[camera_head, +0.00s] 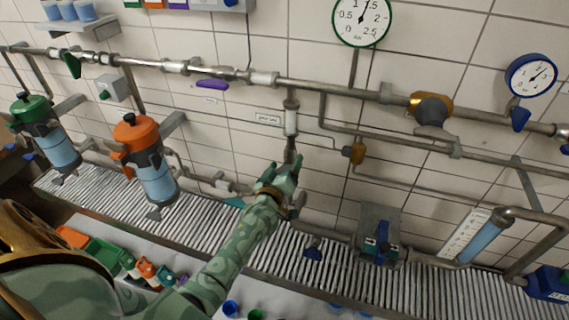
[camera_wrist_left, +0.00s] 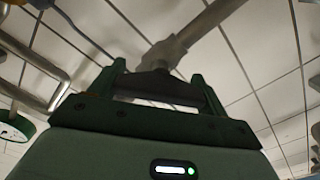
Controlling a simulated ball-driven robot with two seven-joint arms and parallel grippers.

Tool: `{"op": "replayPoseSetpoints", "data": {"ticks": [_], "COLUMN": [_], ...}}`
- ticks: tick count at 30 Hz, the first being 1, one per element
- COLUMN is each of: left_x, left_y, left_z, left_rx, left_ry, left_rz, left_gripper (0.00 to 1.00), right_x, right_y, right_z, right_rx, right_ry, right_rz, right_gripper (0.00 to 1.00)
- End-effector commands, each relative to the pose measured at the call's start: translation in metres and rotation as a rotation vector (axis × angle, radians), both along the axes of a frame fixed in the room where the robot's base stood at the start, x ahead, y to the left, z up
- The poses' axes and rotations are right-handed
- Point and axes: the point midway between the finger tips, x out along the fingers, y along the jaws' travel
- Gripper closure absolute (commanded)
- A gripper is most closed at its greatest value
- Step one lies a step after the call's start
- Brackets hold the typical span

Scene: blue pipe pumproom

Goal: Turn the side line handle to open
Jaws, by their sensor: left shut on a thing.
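My left gripper (camera_head: 284,176) reaches in from the lower left to the foot of a short vertical pipe (camera_head: 290,120) that drops from the upper wall pipe. In the left wrist view the two fingers (camera_wrist_left: 156,88) are shut on a dark handle (camera_wrist_left: 158,84), which lies crosswise between them. A grey valve body and pipe (camera_wrist_left: 165,52) show just beyond the handle. In the head view the gripper hides the handle, so I cannot tell its angle there. My right gripper is not in view.
Purple (camera_head: 212,84) and green (camera_head: 72,65) handles sit on the upper pipe. Orange-topped (camera_head: 150,160) and green-topped (camera_head: 45,130) filters stand at left. A brass valve (camera_head: 354,151) is right of my gripper, a grey pump block (camera_head: 378,238) below right. Gauges (camera_head: 362,20) hang above.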

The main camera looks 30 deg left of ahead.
Motion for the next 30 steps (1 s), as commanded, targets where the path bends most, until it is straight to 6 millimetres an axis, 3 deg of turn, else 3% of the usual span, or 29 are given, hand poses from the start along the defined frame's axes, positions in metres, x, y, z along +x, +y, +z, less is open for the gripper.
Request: {"op": "replayPoseSetpoints", "data": {"ticks": [30], "left_x": [-0.0006], "left_y": [0.0024], "left_z": [-0.004], "left_rx": [-0.86], "left_ry": [-0.207], "left_rz": [0.0], "left_gripper": [0.46], "right_x": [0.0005], "right_y": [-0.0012], "right_z": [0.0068], "right_rx": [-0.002], "right_ry": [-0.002], "right_rz": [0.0], "right_gripper": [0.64]}}
